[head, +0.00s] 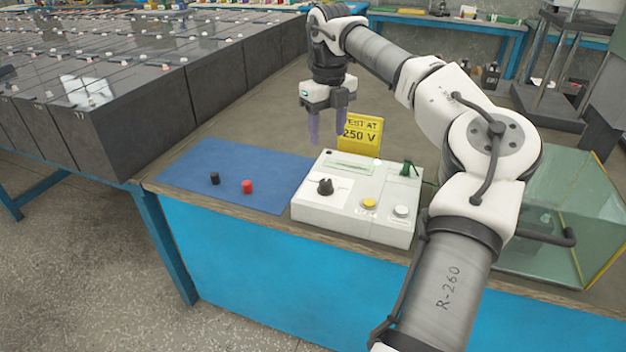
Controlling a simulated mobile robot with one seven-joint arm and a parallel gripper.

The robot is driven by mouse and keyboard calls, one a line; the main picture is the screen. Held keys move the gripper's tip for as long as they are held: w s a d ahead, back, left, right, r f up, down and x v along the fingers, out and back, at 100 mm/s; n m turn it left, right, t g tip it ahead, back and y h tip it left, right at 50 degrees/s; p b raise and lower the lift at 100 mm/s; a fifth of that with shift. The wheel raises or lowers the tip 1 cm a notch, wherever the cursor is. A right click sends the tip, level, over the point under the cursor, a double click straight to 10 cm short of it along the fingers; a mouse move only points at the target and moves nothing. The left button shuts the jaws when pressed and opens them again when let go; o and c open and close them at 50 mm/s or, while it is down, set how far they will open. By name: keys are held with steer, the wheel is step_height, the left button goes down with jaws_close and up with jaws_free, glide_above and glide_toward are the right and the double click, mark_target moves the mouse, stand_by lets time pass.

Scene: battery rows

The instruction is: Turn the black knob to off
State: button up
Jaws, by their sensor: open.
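The black knob (325,187) stands on the left part of the top of a white test box (330,213). The box also carries a yellow button (369,203), a pale button (401,211) and a small display strip. The knob's markings are too small to read, so I cannot tell its setting. My gripper (327,127) points down with its two purple fingers apart and nothing between them. In the picture it is above the knob and beyond the box's back left edge, not touching the knob.
A yellow sign (361,133) reading "TEST AT 250 V" stands behind the box. A blue mat (235,165) at left bears a black cap (215,178) and a red cap (247,187). Rows of dark batteries (130,125) fill the left. A glass tank (575,205) stands at right.

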mark_target(325, 181)
step_height(325, 181, down, 13)
steer(key=shift+a+f, duration=0.1)
stand_by(0.3)
steer(key=c, duration=1)
steer(key=shift+o, duration=0.2)
